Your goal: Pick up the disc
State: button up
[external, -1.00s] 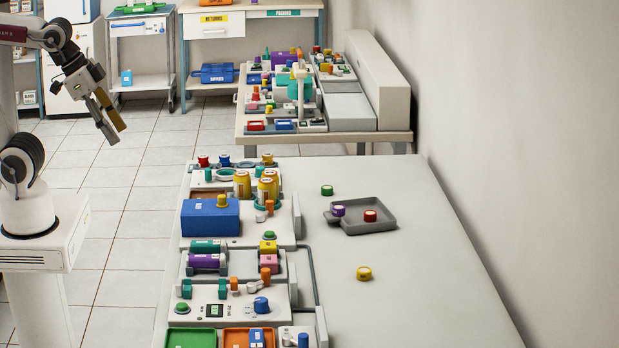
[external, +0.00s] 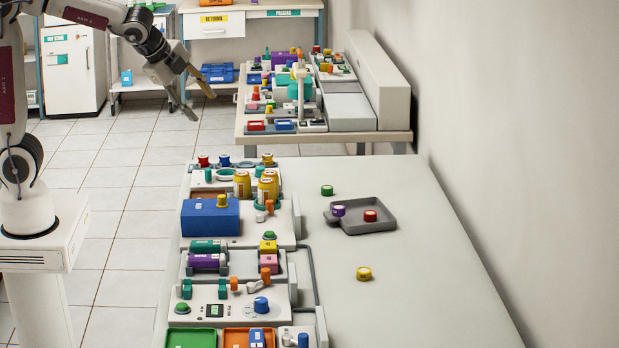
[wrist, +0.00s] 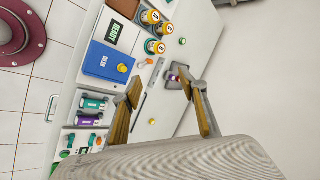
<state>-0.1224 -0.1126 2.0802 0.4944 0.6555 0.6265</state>
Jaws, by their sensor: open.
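Which disc is meant, I cannot tell. My gripper (external: 203,107) is open and empty, high up left of the discs. Its fingers (wrist: 160,85) partly cover the tray in the wrist view.
The table's left side holds a blue box (external: 210,218), yellow jars (external: 242,184), a device panel and trays. A second crowded table (external: 394,136) stands behind. The table's right side (external: 430,260) is mostly bare beside the wall.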

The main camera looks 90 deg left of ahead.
jog(key=w+a+f+m+y, duration=0.1)
jog(key=w+a+f+m, duration=0.15)
jog(key=w, duration=0.25)
jog(key=w+a+f+m, duration=0.1)
jog(key=w+a+m, duration=0.2)
jog(key=w, duration=0.2)
jog(key=m, duration=1.3)
send_over(327, 191)
jog(key=s+d, duration=0.3)
jog(key=s, duration=0.3)
jog(key=shift+t, duration=0.4)
jog(key=f, duration=2.1)
jog(key=shift+w+f, duration=0.15)
jog(key=shift+w, duration=0.05)
jog(key=shift+w+a+f, duration=0.15)
jog(key=shift+a+f, duration=0.05)
jog(key=shift+f, duration=0.2)
jog(key=shift+f, duration=0.1)
jog(key=shift+x, duration=1.25)
jog(key=shift+w, duration=0.1)
